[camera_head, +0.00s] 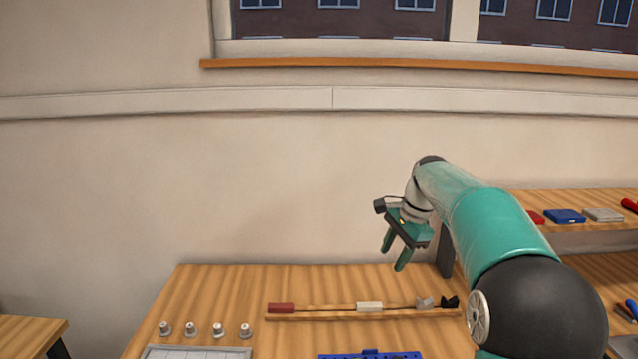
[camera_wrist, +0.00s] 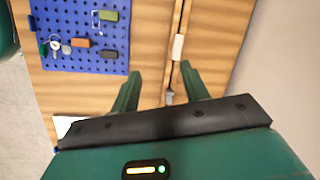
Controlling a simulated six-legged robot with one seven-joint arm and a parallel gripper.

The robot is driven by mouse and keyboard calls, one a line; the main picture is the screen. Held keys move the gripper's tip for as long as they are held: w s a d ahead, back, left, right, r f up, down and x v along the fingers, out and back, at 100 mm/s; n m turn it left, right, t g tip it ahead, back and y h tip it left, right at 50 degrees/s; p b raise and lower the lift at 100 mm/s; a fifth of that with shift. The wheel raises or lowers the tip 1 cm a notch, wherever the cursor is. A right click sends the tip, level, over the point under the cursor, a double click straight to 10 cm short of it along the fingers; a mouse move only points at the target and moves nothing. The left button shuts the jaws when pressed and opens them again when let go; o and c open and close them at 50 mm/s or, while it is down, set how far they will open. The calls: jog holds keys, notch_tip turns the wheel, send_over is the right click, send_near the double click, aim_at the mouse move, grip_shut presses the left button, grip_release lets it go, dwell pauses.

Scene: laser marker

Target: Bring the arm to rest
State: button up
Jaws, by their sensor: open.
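My arm reaches up from the lower right in the head view, bent at the elbow. My gripper (camera_head: 395,257) hangs above the back of the wooden table (camera_head: 220,285), fingers pointing down and apart.
A wooden rail (camera_head: 335,315) with small pieces lies below my gripper. A blue pegboard (camera_wrist: 85,35) holds keys and tags. Several metal knobs (camera_head: 217,330) and a grey tray (camera_head: 195,352) are at front left. A shelf (camera_head: 570,197) stands at right.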

jog(key=s+a+r+n+t+h, duration=0.1)
jog(key=s+r+n, duration=0.2)
jog(key=s, duration=0.6)
jog(key=s+a+r+n+t+h, duration=0.1)
jog(key=s+a+r+n, duration=0.15)
jog(key=s, duration=0.55)
jog(key=s+f+n+t, duration=0.1)
jog(key=s+f+n, duration=0.3)
jog(key=s, duration=0.5)
jog(key=s+f+n+t+h, duration=0.1)
jog(key=s+f+n, duration=0.2)
jog(key=s, duration=0.5)
jog(key=shift+s+d+f+n, duration=0.3)
jog(key=shift+s+f+n, duration=0.05)
jog(key=shift+n, duration=0.2)
